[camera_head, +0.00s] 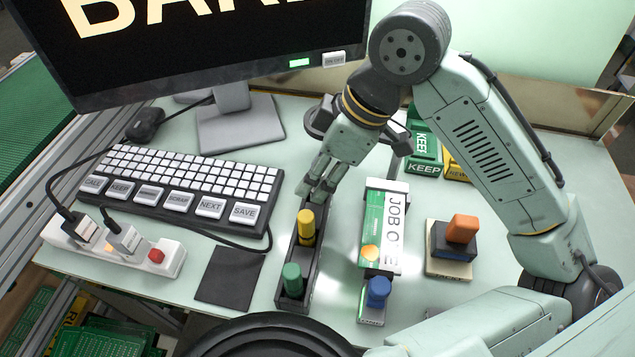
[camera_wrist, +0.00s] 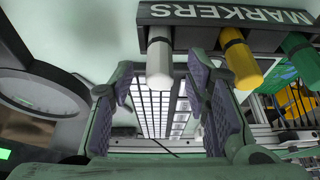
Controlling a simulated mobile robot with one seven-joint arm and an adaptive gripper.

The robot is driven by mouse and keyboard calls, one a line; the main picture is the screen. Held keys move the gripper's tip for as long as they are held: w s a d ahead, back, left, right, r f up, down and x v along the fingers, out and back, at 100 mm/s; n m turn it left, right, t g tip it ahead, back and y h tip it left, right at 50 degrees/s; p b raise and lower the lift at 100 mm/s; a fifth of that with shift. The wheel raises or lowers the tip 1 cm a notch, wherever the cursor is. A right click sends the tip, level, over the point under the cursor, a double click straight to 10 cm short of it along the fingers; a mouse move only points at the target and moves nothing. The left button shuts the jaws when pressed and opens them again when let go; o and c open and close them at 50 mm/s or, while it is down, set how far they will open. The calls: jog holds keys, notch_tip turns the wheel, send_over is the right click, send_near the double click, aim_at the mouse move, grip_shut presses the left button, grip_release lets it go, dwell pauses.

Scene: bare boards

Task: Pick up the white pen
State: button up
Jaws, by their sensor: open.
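The white pen (camera_wrist: 160,58) stands in the dark marker rack (camera_wrist: 190,37) in the wrist view, at the left end of the row. Its free end lies between the finger pads in the picture; I cannot tell whether they touch it. My gripper (camera_wrist: 161,92) is open, with a gap between its fingers. In the head view my gripper (camera_head: 317,190) points down at the far end of the rack (camera_head: 314,268). The white pen is hidden there by the gripper.
A yellow marker (camera_head: 306,226) and a green marker (camera_head: 292,280) stand in the same rack. A keyboard (camera_head: 185,185) lies left, a JOB card (camera_head: 383,225) right. A monitor (camera_head: 215,50) stands behind. An orange-topped stamp (camera_head: 461,230) sits farther right.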

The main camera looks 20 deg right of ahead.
jog(key=shift+w+a+f, duration=0.1)
jog(key=shift+f, duration=0.25)
jog(key=shift+c, duration=0.3)
grip_shut()
